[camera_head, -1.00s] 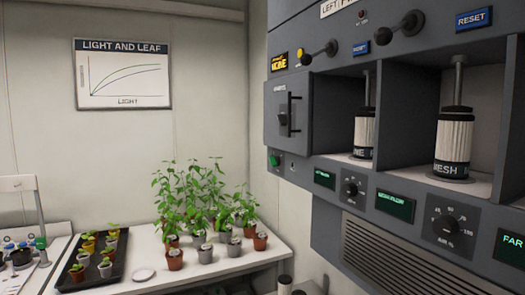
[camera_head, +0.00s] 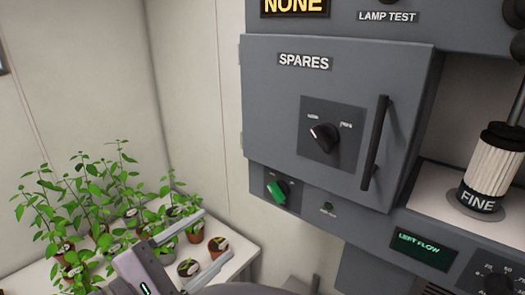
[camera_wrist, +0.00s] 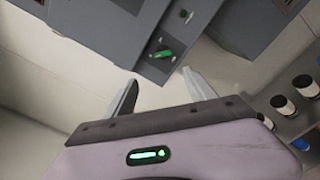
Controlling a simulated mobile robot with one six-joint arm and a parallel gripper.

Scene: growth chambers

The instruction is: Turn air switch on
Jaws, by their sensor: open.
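A green switch (camera_head: 277,191) sits on a dark plate on the grey chamber panel, below the left end of the SPARES door. Its knob is tilted. I cannot read a label for it, so I cannot tell from lettering that it is the air switch. My gripper (camera_head: 213,236) is open and empty, low and to the left of the switch, with its fingers pointing right. In the wrist view the green switch (camera_wrist: 163,54) lies ahead of the gripper (camera_wrist: 160,80), between the lines of the two fingers and apart from them.
The SPARES door (camera_head: 340,110) is shut, with a black knob (camera_head: 324,136) and a long handle (camera_head: 375,143). Potted plants (camera_head: 110,215) stand on the table behind my gripper. A FINE filter (camera_head: 490,175) stands right.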

